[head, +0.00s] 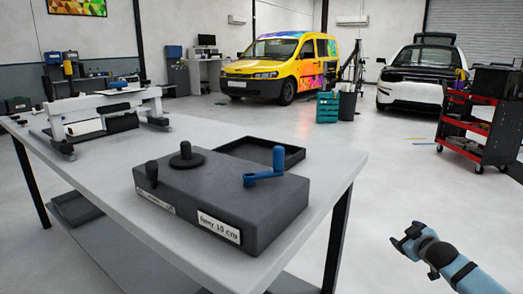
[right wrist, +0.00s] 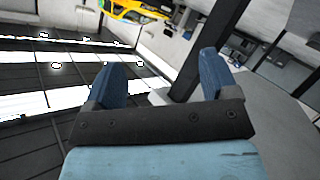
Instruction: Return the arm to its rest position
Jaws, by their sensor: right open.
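My right gripper (head: 407,240) is at the lower right of the head view, out over the floor, to the right of the table and apart from it. In the right wrist view its two blue fingers (right wrist: 160,80) stand wide apart with nothing between them. My left gripper is not in the head view. The grey table (head: 335,168) fills the left and middle of the head view. On it sits a dark grey box (head: 262,222) with a blue crank handle (head: 280,165), black knobs and a label.
A black tray (head: 292,155) lies behind the box. A white and black device (head: 85,107) stands at the table's far left. A red tool cart (head: 480,125) stands at right. A yellow van (head: 265,70) and a white car (head: 410,92) are behind.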

